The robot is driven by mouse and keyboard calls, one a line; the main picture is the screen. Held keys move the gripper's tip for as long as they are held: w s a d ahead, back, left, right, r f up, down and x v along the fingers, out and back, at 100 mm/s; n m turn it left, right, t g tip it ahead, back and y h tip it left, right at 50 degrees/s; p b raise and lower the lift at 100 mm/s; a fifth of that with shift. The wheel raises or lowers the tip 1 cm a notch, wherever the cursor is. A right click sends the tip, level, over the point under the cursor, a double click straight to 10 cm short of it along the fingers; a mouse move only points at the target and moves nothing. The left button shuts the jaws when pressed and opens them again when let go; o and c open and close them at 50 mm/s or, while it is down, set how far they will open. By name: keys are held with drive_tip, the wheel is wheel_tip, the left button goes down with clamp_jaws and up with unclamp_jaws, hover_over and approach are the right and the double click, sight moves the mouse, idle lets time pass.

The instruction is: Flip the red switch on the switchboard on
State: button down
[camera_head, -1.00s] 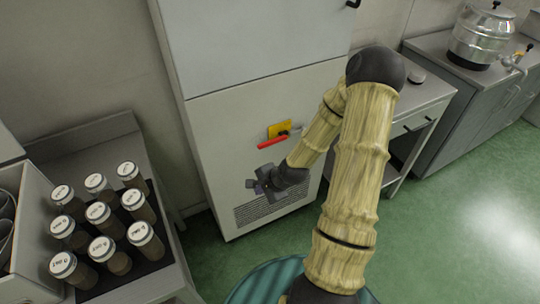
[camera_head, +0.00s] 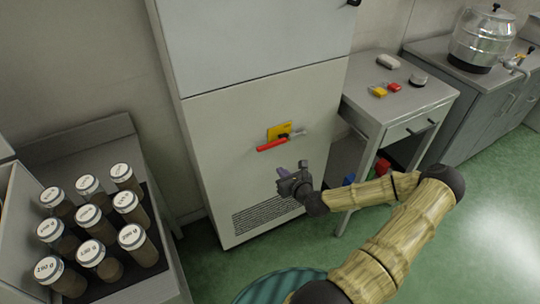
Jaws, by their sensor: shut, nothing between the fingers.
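The switchboard is the tall pale grey cabinet (camera_head: 225,130) in the middle of the head view. On its lower front sits a yellow plate (camera_head: 279,131) with a red switch handle (camera_head: 271,145) across it, slanting slightly up to the right. My gripper (camera_head: 281,178) is shut and empty. It is below and slightly right of the red handle, in front of the cabinet face and apart from the handle. A small purplish patch shows beside the fingers; I cannot tell what it is.
A grey side table (camera_head: 410,100) at the right holds small yellow and red items. A metal drum (camera_head: 481,38) stands on the far-right counter. Lidded jars (camera_head: 97,222) stand in a dark tray at the left. Green floor is open at the lower right.

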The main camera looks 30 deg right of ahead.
sight(273, 142)
drive_tip(key=w+p, duration=0.1)
drive_tip(key=w, duration=0.8)
drive_tip(key=shift+w+a+r+p, duration=0.2)
drive_tip(key=shift+r+p, duration=0.15)
drive_tip(key=shift+p, duration=0.05)
